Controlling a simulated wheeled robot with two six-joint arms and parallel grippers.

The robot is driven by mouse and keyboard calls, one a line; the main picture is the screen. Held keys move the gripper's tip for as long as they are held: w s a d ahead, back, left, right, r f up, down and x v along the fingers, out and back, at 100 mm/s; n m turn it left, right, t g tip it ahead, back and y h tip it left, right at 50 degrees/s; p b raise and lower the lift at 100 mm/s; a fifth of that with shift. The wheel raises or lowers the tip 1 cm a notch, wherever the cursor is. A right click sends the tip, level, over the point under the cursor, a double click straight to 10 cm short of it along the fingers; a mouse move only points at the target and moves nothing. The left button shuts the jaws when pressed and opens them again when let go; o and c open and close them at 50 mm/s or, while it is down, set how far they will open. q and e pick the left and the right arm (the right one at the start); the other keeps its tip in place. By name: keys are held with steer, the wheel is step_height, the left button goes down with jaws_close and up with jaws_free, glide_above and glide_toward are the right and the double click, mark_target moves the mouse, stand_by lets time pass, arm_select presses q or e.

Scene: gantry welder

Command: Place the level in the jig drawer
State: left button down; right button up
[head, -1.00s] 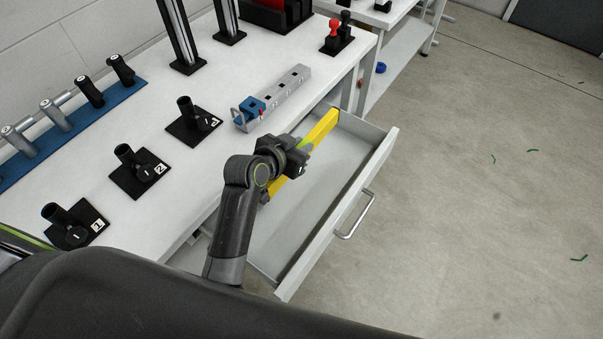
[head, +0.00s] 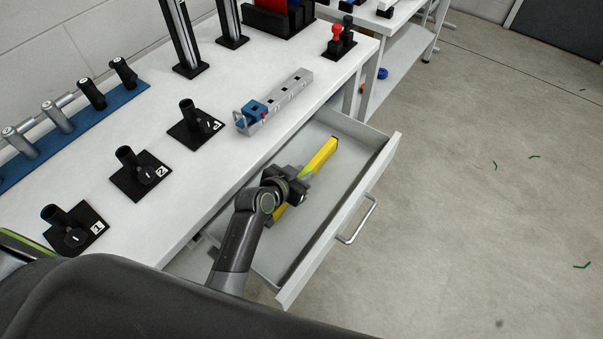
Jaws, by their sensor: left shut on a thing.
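The yellow level (head: 320,157) is a long bar lying slantwise within the outline of the open jig drawer (head: 345,227). My left gripper (head: 297,184) is shut around the middle of the level, and the level's two ends stick out on either side. The drawer is pulled out from under the white workbench, with a metal handle on its front. I cannot tell whether the level touches the drawer floor. My right gripper is not in view.
The workbench (head: 215,160) holds black numbered stands (head: 140,172), a grey rail with a blue block (head: 273,101), and a blue tool rack (head: 60,130). A second table (head: 405,65) stands behind. The drawer's right part is clear.

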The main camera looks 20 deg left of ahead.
arm_select(q)
steer(key=shift+f, duration=0.2)
steer(key=c, duration=1.3)
jaws_free()
steer(key=shift+r, duration=0.1)
steer(key=shift+r, duration=0.15)
steer(key=v, duration=1.2)
steer(key=shift+s, duration=0.1)
